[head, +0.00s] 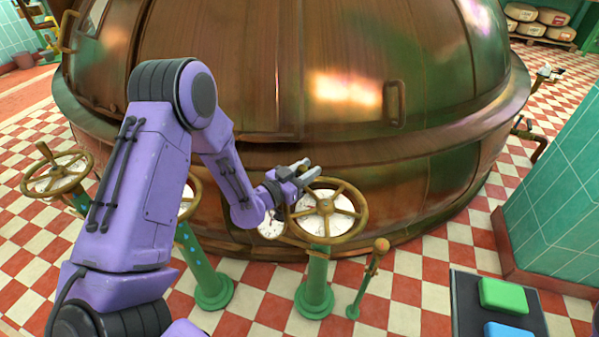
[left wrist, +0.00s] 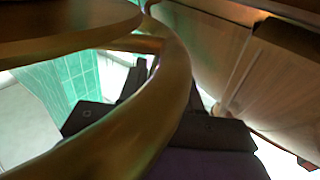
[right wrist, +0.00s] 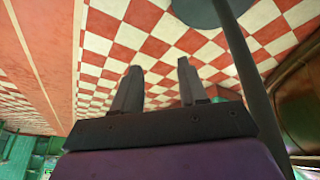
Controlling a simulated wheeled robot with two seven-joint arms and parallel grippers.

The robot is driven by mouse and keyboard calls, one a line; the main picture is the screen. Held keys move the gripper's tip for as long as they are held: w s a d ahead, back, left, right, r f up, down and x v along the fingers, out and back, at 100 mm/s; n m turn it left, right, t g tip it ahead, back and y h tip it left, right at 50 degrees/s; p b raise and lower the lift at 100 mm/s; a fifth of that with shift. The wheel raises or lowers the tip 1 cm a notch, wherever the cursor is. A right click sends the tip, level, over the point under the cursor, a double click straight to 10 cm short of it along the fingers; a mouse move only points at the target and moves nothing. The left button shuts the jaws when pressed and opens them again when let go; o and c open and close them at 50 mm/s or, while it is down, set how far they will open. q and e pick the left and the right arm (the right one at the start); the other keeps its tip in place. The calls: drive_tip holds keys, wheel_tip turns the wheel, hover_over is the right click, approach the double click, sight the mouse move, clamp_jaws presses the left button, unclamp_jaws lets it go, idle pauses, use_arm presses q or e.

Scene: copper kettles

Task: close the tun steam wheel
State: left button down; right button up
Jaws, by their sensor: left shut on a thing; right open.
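A brass handwheel with spokes over a pale dial (head: 326,207) stands on a green pedestal in front of the copper vessel. I see no label naming it the tun steam wheel. My left gripper (head: 299,173) is at the wheel's far left rim and is shut on it. In the left wrist view the brass rim (left wrist: 178,95) curves close across the picture and hides most of the fingers. My right gripper (right wrist: 160,82) is open and empty, with checkered floor beyond its fingers. It does not show in the head view.
The copper vessel (head: 330,75) rises right behind the wheel. Another handwheel (head: 57,168) stands at the left, and one is partly hidden behind my left arm. A short brass-topped lever (head: 375,262) stands right of the pedestal. A panel with a green button (head: 503,296) is at lower right.

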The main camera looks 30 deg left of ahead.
use_arm(q)
drive_tip(key=shift+w+d+r, duration=0.2)
drive_tip(key=c, duration=0.9)
unclamp_jaws()
drive_tip(key=shift+w+d, duration=0.1)
drive_tip(key=shift+w, duration=0.05)
drive_tip(key=shift+f, duration=0.15)
drive_tip(key=shift+s+a, duration=0.25)
drive_tip(key=shift+s, duration=0.15)
drive_tip(key=v, duration=0.9)
drive_tip(key=shift+s+a, duration=0.1)
drive_tip(key=shift+s, duration=0.25)
